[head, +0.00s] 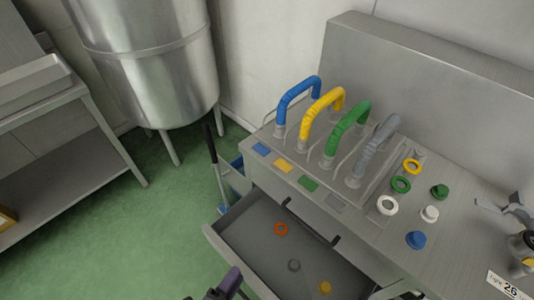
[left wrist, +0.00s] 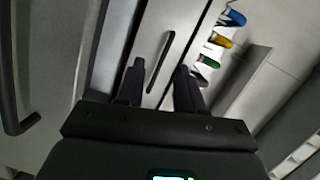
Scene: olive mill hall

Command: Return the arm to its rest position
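My left gripper (head: 228,284) shows only in part at the bottom edge of the head view, beside the front of the open drawer (head: 227,258). In the left wrist view its two dark fingers (left wrist: 159,88) stand apart with nothing held between them. A dark bar (left wrist: 160,62) on a pale panel shows beyond the fingers; I cannot tell how far off it is. My right gripper is not in view.
The drawer holds an orange ring (head: 281,229), a grey piece (head: 294,266) and a yellow cap (head: 325,287). The bench carries blue (head: 298,88), yellow (head: 322,103), green and grey hoses, with loose rings and caps. A steel tank (head: 150,65) stands behind; green floor is clear at left.

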